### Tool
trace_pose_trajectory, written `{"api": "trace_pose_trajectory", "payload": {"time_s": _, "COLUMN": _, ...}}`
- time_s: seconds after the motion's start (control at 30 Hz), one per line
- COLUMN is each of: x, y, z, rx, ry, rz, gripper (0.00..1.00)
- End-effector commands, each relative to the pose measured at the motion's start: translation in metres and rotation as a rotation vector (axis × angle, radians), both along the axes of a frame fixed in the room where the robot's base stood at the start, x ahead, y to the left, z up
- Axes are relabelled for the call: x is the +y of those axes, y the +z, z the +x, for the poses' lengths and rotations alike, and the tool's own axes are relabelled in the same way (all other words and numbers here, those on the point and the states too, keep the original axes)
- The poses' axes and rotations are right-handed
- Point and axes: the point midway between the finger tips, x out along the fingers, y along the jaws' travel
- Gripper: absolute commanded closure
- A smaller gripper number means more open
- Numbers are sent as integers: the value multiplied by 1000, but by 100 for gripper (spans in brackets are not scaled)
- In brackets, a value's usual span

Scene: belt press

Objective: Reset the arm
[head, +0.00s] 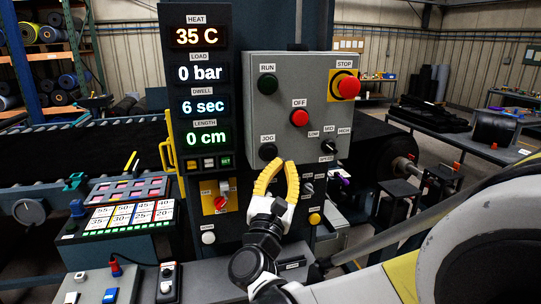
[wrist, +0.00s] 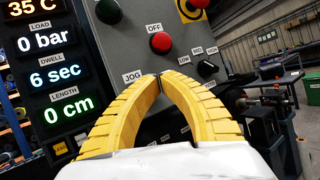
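My gripper (head: 284,163) has yellow ribbed fingers. In the wrist view its two fingertips (wrist: 159,77) meet, with nothing seen between them. In the head view the tips are in front of the lower part of the grey control box (head: 318,72), just right of and below the black JOG knob (head: 267,151). I cannot tell whether they touch the panel. In the wrist view the JOG label (wrist: 132,77) shows, but its knob is hidden behind the left finger. The red OFF button (wrist: 160,43) is above the tips.
The display column (head: 197,80) reads 35 C, 0 bar, 6 sec and 0 cm. A red STOP button (head: 349,87) and a green RUN button (head: 267,84) are on the box. A keypad console (head: 128,211) stands lower left. A dark workbench (head: 463,139) is at the right.

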Motion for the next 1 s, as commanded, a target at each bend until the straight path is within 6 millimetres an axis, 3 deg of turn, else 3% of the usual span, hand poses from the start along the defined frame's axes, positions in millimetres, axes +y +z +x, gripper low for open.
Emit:
{"api": "trace_pose_trajectory", "payload": {"time_s": 0.17, "x": -9, "y": -3, "z": 0, "rx": 10, "ry": -4, "rz": 35, "gripper": 100}}
{"api": "trace_pose_trajectory", "payload": {"time_s": 0.27, "x": -43, "y": -17, "z": -1, "rx": 51, "ry": -23, "rz": 181, "gripper": 100}}
{"api": "trace_pose_trajectory", "payload": {"time_s": 0.37, "x": -102, "y": -49, "z": -12, "rx": 110, "ry": -67, "rz": 475, "gripper": 100}}
{"api": "trace_pose_trajectory", "payload": {"time_s": 0.43, "x": -147, "y": -82, "z": -31, "rx": 145, "ry": -118, "rz": 752, "gripper": 100}}
{"api": "trace_pose_trajectory", "payload": {"time_s": 0.5, "x": -183, "y": -120, "z": -57, "rx": 159, "ry": -179, "rz": 1045, "gripper": 100}}
{"api": "trace_pose_trajectory", "payload": {"time_s": 0.6, "x": -214, "y": -174, "z": -102, "rx": 144, "ry": -285, "rz": 1460, "gripper": 100}}
{"api": "trace_pose_trajectory", "payload": {"time_s": 0.7, "x": -222, "y": -227, "z": -153, "rx": 90, "ry": -407, "rz": 1871, "gripper": 100}}
{"api": "trace_pose_trajectory", "payload": {"time_s": 0.8, "x": -212, "y": -267, "z": -196, "rx": 10, "ry": -529, "rz": 2234, "gripper": 100}}
{"api": "trace_pose_trajectory", "payload": {"time_s": 0.9, "x": -194, "y": -293, "z": -228, "rx": -72, "ry": -634, "rz": 2517, "gripper": 100}}
{"api": "trace_pose_trajectory", "payload": {"time_s": 1.0, "x": -179, "y": -305, "z": -246, "rx": -135, "ry": -711, "rz": 2703, "gripper": 100}}
